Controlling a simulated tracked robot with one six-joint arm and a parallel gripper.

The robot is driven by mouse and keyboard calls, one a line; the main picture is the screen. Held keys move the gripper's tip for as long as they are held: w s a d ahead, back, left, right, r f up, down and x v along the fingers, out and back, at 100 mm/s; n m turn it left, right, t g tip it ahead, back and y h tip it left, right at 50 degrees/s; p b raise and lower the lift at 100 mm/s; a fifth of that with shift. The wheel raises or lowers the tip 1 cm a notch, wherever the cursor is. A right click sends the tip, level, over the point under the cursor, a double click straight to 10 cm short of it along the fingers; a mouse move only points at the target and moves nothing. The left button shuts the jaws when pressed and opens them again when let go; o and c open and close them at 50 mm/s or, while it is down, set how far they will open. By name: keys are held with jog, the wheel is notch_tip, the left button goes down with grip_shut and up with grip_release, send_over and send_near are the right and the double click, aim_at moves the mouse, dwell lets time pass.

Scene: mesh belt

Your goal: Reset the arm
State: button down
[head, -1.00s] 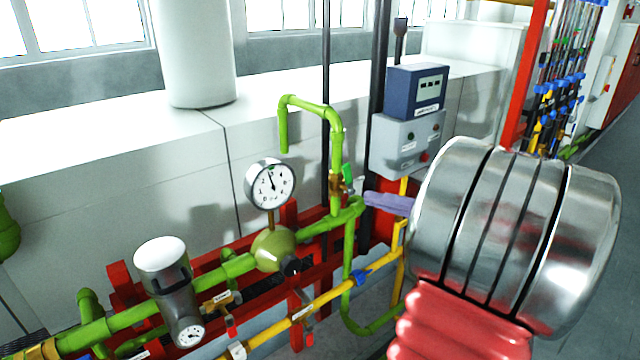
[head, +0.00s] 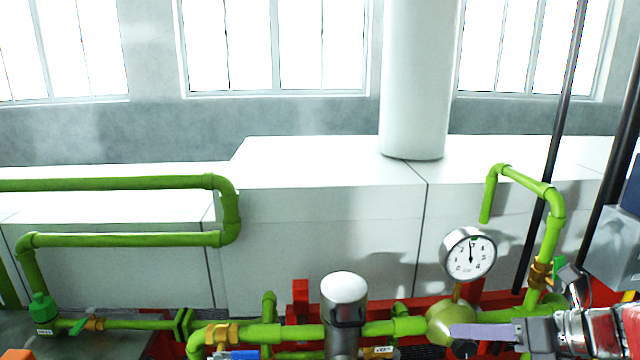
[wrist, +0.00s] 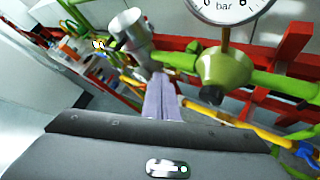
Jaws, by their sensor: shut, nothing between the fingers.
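My gripper (head: 484,331) is at the lower right of the head view, its lavender fingers pressed together and pointing left. It is empty. It appears in front of the green bulb-shaped fitting below the round pressure gauge (head: 469,254); I cannot tell the gap between them. In the wrist view the shut fingers (wrist: 161,98) point away from the dark gripper body, with the green fitting (wrist: 222,70) to their right. My arm's metal and red parts run off the right edge of the head view.
Green pipes (head: 120,240) run along the left and bottom. A grey cylinder with a silver cap (head: 344,290) stands left of the gauge. Red frame beams lie behind. A white column (head: 415,80) rises from the white ledge (head: 320,165). A grey box (head: 612,248) is at right.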

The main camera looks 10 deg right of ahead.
jog(key=s+a+f+n+g+h, duration=0.1)
jog(key=s+a+n+h, duration=0.1)
jog(key=a+n, duration=0.4)
jog(key=s+a+f+n+g+h, duration=0.1)
jog(key=a+n, duration=0.5)
jog(key=n, duration=1.1)
jog(key=s+a+f+n+g+h, duration=0.1)
jog(key=s+a+n+h, duration=0.3)
jog(key=n, duration=0.8)
jog(key=shift+s+a+f+g, duration=0.3)
jog(key=shift+s+a, duration=0.2)
jog(key=shift+a, duration=0.75)
jog(key=shift+d, duration=0.15)
